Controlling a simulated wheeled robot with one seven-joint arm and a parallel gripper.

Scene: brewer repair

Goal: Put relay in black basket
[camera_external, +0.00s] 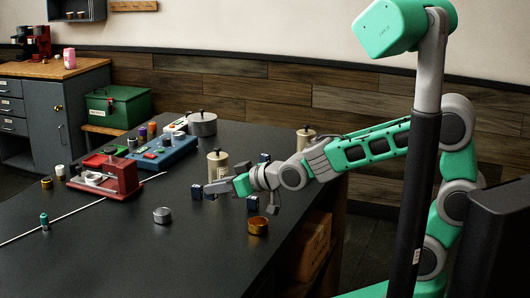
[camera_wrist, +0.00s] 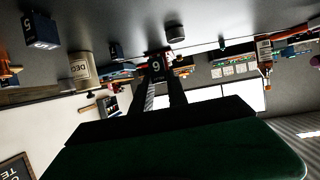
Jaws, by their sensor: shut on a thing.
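My gripper (camera_external: 208,189) reaches left over the dark table (camera_external: 120,245) and is shut on a small dark block (camera_external: 196,192), seemingly a relay. In the wrist view the block (camera_wrist: 157,66) shows a pale digit, 6 or 9, between the two dark fingers of my gripper (camera_wrist: 158,78). Two similar dark-blue blocks are nearby: one below the wrist (camera_external: 252,203) and one behind it (camera_external: 265,158). A block marked 5 (camera_wrist: 41,30) is at upper left in the wrist view. I cannot make out a black basket in either view.
A cream canister (camera_external: 217,166) stands just behind my gripper. A copper tin (camera_external: 258,226) and a silver tin (camera_external: 162,215) are in front. A red device (camera_external: 105,180), a blue device (camera_external: 163,152) and a thin white rod (camera_external: 60,230) lie left. The front table area is mostly clear.

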